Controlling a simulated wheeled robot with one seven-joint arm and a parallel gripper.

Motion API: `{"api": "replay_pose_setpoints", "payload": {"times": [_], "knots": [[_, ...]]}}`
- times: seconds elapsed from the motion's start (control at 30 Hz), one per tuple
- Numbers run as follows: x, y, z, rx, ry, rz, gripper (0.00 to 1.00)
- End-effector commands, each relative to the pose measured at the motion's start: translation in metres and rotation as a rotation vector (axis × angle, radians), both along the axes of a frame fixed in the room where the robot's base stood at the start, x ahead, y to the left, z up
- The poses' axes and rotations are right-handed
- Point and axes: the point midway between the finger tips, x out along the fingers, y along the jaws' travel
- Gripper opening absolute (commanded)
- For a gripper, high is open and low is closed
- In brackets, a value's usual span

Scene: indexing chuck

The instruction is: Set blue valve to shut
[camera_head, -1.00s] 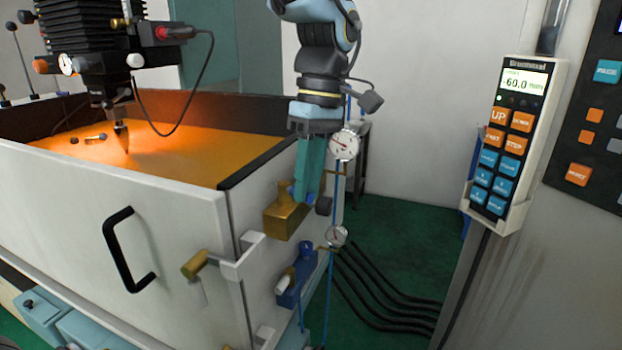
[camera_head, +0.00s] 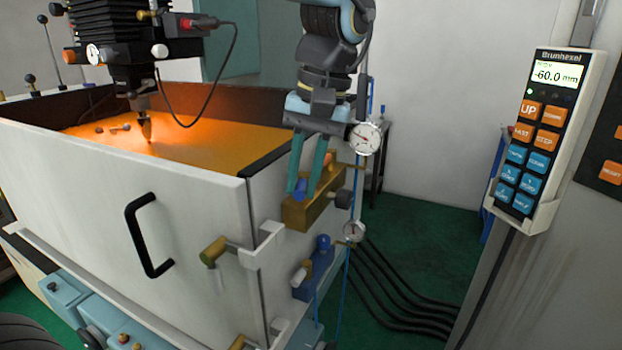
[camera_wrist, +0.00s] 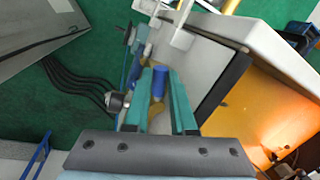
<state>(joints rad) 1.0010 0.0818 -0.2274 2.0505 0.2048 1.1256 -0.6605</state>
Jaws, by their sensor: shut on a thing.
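The blue valve (camera_head: 300,187) is a small upright blue knob on a brass block (camera_head: 308,213) at the right end of the white tank. My gripper (camera_head: 305,188) reaches down from above, its two teal fingers on either side of the knob. In the wrist view the blue valve (camera_wrist: 160,80) is a blue cylinder between the fingertips of my gripper (camera_wrist: 162,76), which are shut on it. The fingers hide part of the knob, and I cannot read its setting. An orange handle (camera_head: 327,158) stands just behind the fingers.
A second blue knob (camera_head: 323,243) sits lower on a blue block (camera_head: 313,275). Pressure gauges (camera_head: 365,138) on a thin blue pipe stand close to my gripper's right. The tank wall (camera_head: 200,170) is at left, a control pendant (camera_head: 540,140) at right. Black hoses cross the green floor.

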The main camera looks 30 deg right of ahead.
Motion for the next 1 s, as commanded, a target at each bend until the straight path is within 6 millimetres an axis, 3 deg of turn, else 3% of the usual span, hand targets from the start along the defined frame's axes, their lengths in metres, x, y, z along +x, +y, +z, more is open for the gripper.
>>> {"api": "replay_pose_setpoints", "payload": {"times": [0.4, 0.97, 1.0], "knots": [[0.0059, 0.0072, 0.0005, -0.002, -0.001, -0.190, 0.00], [0.0069, 0.0081, 0.0006, 0.000, -0.001, -0.216, 0.00], [0.0069, 0.0081, 0.0006, 0.000, -0.001, -0.216, 0.27]]}}
